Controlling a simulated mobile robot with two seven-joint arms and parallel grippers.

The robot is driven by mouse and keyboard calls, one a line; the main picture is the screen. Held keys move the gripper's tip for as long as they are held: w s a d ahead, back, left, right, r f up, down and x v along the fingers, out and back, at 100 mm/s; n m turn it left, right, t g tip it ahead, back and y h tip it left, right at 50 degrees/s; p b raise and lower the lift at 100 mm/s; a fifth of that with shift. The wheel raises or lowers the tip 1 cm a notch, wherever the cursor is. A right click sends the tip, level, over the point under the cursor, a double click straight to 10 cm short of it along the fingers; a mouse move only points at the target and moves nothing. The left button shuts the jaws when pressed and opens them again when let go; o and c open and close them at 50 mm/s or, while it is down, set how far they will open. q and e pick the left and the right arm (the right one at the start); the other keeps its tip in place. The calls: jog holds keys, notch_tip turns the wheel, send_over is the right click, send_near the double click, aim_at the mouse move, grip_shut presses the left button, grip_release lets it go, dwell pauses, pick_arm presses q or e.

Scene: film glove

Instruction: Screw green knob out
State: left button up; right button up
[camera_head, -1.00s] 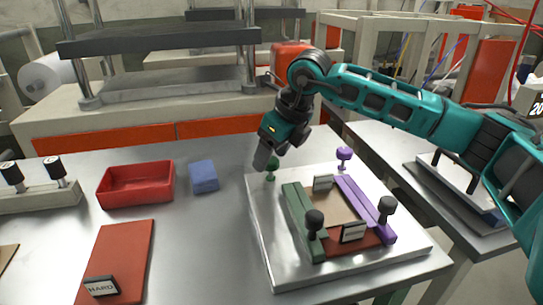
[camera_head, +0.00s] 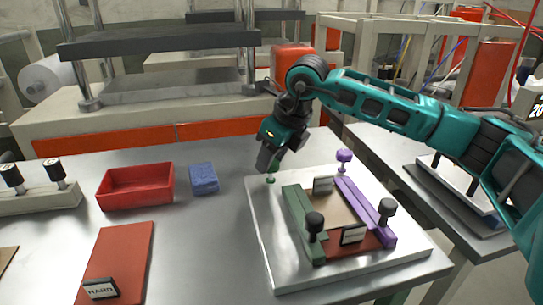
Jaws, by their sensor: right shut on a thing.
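The green knob (camera_head: 272,168) stands at the back left corner of the silver plate (camera_head: 258,218); its green base and part of its top show. My right gripper (camera_head: 266,167) is at the knob from above and is shut on it; the fingers partly hide it. A purple knob (camera_head: 344,157) stands at the plate's back right. A green bar (camera_head: 299,218) and a purple bar (camera_head: 362,205) lie on the plate, with black knobs (camera_head: 314,222) near the front. My left gripper is not in view.
A red tray (camera_head: 136,200) and a blue block (camera_head: 203,178) sit to the left on the metal table. A red board (camera_head: 115,262) with a label block (camera_head: 101,288) lies at front left. The table between these and the plate is clear.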

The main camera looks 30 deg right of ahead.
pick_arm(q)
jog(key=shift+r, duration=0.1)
pick_arm(e)
jog(key=shift+n, duration=0.4)
jog(key=n+g+y, duration=0.1)
jog(key=n, duration=0.1)
jog(key=shift+n+p, duration=0.35)
jog(key=shift+n, duration=0.05)
jog(key=n, duration=0.2)
jog(key=n+g+y+p, duration=0.1)
jog(key=n, duration=0.2)
jog(key=shift+g, duration=0.3)
jog(key=n+g+p, duration=0.1)
jog(key=n, duration=0.3)
jog(key=shift+w+y, duration=0.1)
jog(key=shift+y, duration=0.3)
jog(key=n+g, duration=0.1)
jog(key=n, duration=0.2)
jog(key=shift+n+g, duration=0.4)
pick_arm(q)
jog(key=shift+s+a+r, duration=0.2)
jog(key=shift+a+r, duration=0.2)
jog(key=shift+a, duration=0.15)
pick_arm(e)
jog(key=shift+n+g, duration=0.3)
jog(key=shift+n, duration=0.6)
jog(key=o, duration=1.1)
jog(key=shift+c, duration=0.2)
